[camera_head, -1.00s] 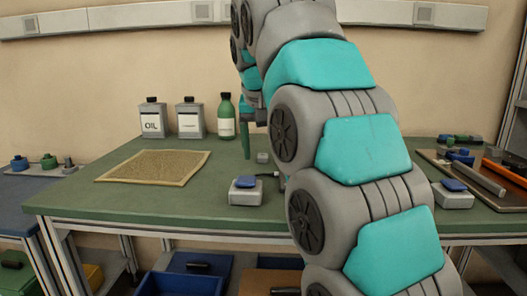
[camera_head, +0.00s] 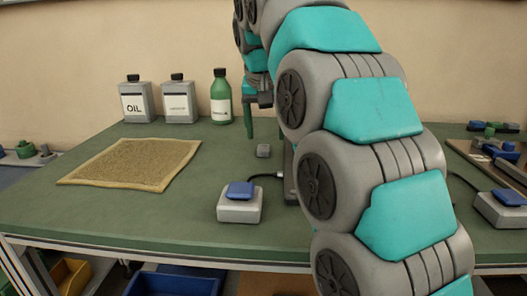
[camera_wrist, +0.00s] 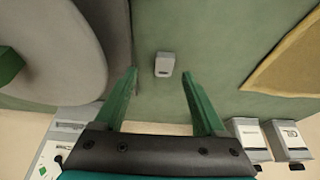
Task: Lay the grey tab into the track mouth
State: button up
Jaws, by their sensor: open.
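A small grey block (camera_head: 263,151), which looks like the grey tab, lies on the green tabletop. It also shows in the wrist view (camera_wrist: 164,65), with a dark slot on its face. My gripper (camera_wrist: 158,74) has two green fingers spread apart, with nothing between them. In the wrist view the block appears just beyond the fingertips, between their lines. In the head view my gripper (camera_head: 265,126) hangs fingers down over the table, just behind the block, partly hidden by my arm. I cannot make out the track mouth; my arm covers part of the table.
A large grey round shape (camera_wrist: 50,45) is at the wrist view's left. A grey box with a blue top (camera_head: 240,203) stands nearer the front edge. A tan mat (camera_head: 130,163) lies left; two cans (camera_head: 178,100) and a green bottle (camera_head: 221,97) stand behind.

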aim_at(263, 149)
jog(key=shift+a+x, duration=0.2)
jog(key=shift+x, duration=1.1)
jog(key=shift+a+x, duration=0.2)
jog(key=shift+x, duration=1.05)
jog(key=shift+w, duration=0.2)
jog(key=shift+r, duration=0.1)
jog(key=shift+c, duration=0.2)
grip_shut()
